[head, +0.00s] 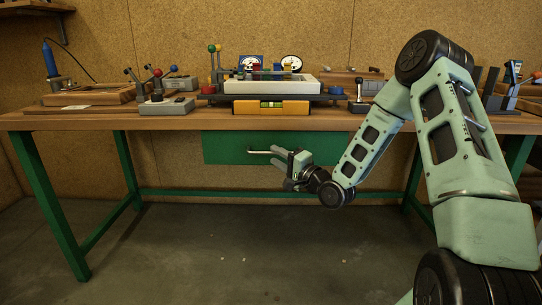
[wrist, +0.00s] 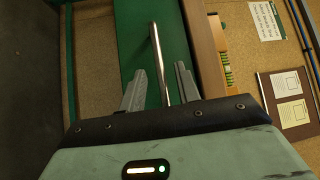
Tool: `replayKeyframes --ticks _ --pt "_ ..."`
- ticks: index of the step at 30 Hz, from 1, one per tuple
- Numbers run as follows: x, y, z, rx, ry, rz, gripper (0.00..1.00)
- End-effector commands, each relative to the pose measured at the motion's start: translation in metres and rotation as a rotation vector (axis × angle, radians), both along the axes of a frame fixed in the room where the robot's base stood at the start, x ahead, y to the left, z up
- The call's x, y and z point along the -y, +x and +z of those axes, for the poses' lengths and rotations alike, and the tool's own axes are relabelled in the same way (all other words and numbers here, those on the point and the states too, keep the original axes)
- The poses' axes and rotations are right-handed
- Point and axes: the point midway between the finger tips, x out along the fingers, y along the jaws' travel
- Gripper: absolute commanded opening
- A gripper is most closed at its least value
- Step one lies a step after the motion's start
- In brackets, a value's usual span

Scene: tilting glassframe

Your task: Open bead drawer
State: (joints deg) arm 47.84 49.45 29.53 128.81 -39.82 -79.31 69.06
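The green bead drawer (head: 226,147) hangs under the front of the workbench, and its front looks flush with no visible gap. Its metal bar handle (head: 259,152) runs sideways across the front. In the wrist view the green front (wrist: 132,35) lies behind the bar (wrist: 157,55). My gripper (head: 284,160) is at the right part of the handle. In the wrist view my gripper (wrist: 160,88) has its fingers spread, one on each side of the bar, with gaps visible. Whether either finger touches the bar cannot be told.
The wooden benchtop (head: 190,122) overhangs just above the drawer. An orange spirit level (head: 238,107) and lever fixtures stand on it. Green bench legs (head: 48,200) stand at the sides, with a low crossbar (head: 230,192) behind. The floor in front is clear.

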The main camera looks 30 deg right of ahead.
Motion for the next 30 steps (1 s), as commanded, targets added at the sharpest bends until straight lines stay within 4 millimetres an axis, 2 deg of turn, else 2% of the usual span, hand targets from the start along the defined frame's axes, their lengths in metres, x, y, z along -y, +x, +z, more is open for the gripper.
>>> replayKeyframes --ticks 3,7,18,21,22,30 --pt "-0.004 0.017 0.002 0.002 -0.002 0.001 0.33" --pt "-0.006 0.028 0.004 0.001 0.000 0.002 0.33" --pt "-0.007 0.032 0.004 -0.001 0.000 0.000 0.33" --pt "-0.007 0.032 0.004 -0.001 0.000 0.000 0.05" --pt "-0.007 0.032 0.004 -0.001 0.000 0.000 0.00" --pt "-0.007 0.031 0.004 -0.001 0.000 0.001 0.00"
